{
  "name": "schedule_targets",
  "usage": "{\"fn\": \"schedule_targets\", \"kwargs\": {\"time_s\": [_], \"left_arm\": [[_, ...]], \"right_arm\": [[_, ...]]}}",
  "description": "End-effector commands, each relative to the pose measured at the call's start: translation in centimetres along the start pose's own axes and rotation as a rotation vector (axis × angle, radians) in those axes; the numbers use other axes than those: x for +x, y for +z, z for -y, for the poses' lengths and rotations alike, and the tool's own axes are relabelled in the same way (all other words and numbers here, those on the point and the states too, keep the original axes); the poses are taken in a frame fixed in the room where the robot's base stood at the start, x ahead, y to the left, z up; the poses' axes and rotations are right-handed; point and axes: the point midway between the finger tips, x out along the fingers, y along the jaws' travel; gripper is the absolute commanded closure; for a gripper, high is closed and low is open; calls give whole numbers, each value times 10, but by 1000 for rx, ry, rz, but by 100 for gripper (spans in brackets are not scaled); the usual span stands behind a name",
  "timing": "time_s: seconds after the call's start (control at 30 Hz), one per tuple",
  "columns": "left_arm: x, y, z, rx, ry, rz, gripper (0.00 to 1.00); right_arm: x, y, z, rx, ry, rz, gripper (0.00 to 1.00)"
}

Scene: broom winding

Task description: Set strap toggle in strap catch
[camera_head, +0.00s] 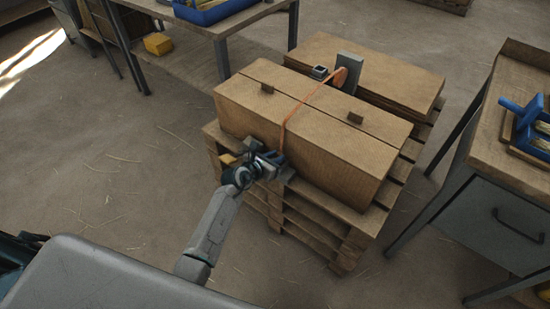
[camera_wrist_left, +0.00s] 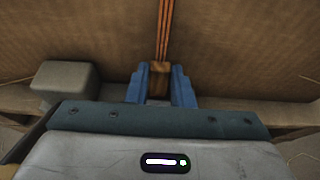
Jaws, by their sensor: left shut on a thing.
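An orange strap (camera_head: 292,113) runs from a grey upright plate with an orange disc at the back, over a large brown box (camera_head: 330,153), and down its front face. My left gripper (camera_head: 272,160) is at the front face, low down near the pallet edge. In the left wrist view its blue fingers (camera_wrist_left: 158,88) are shut on a small brown block, the strap toggle (camera_wrist_left: 160,68), at the strap's lower end. A pale block (camera_wrist_left: 65,82) stands left of the fingers, apart from them; I cannot tell whether it is the strap catch. My right gripper is out of view.
The box rests on a wooden pallet (camera_head: 330,246). A flatter box (camera_head: 385,75) lies behind it. A workbench with a blue tray (camera_head: 212,10) is at the back left, and a drawer cabinet (camera_head: 500,210) stands close on the right.

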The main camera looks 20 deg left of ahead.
Motion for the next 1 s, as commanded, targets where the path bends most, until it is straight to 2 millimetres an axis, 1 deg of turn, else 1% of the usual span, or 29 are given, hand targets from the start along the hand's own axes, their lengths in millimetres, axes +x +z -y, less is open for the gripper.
{"fn": "schedule_targets", "kwargs": {"time_s": [0.17, 0.37, 0.4, 0.5, 0.87, 0.97, 1.0], "left_arm": [[0, 1, 0, 0, 0, 2, 100], [1, -2, 0, 0, 0, 2, 100], [1, -1, 0, 0, 0, 2, 75], [1, -1, 0, 1, 0, 2, 57], [0, 2, 0, 1, 0, 2, 57], [-13, 2, 0, 3, 1, 2, 57], [-20, 2, 0, 3, 1, 1, 57]], "right_arm": [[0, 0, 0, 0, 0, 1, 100], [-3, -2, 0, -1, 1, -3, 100], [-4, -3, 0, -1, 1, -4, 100], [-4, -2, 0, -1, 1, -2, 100], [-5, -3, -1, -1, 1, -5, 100], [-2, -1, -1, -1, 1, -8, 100], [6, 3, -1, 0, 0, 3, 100]]}}
